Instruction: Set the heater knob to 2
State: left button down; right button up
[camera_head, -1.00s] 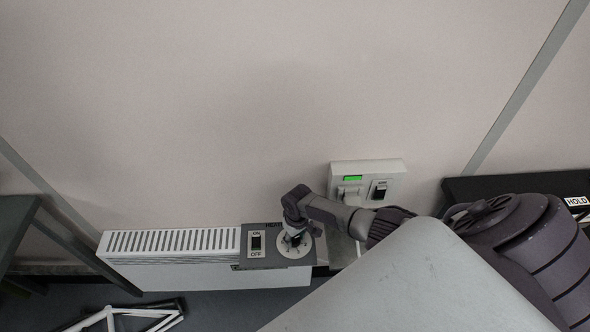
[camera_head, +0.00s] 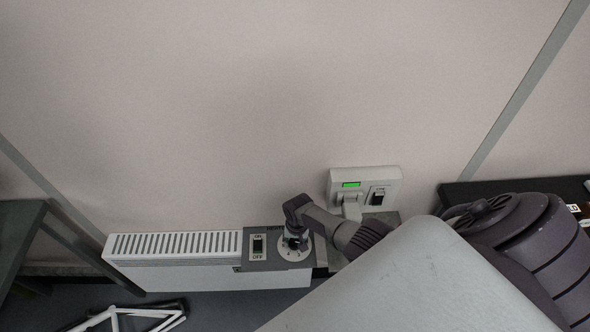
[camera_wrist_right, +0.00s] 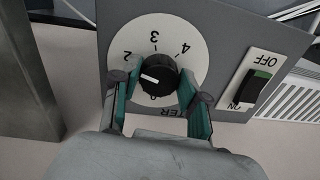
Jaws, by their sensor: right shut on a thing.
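The heater (camera_head: 190,276) is a low white unit against the wall, with a grey control panel at its right end. The black knob (camera_wrist_right: 156,77) sits on a white dial (camera_wrist_right: 195,68) with 2, 3 and 4 readable; the dial also shows in the head view (camera_head: 293,254). The knob's white mark points left, a little below the 2. My right gripper (camera_wrist_right: 157,84) is shut on the knob, one teal-padded finger on each side; in the head view it (camera_head: 296,242) stands over the dial. My left gripper is not in view.
A rocker switch marked ON and OFF (camera_head: 257,246) is beside the dial. A wall socket (camera_head: 365,188) with a green display and a plug is behind my right arm. Dark tables stand at the left (camera_head: 22,228) and right (camera_head: 480,190). A white frame (camera_head: 115,316) lies on the floor.

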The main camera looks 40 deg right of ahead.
aim_at(297, 242)
dwell(0.5)
jog(key=o, duration=1.1)
jog(key=shift+o, duration=0.2)
notch_tip(297, 242, up, 12)
jog(key=shift+s+d, duration=0.2)
jog(key=shift+d, duration=0.1)
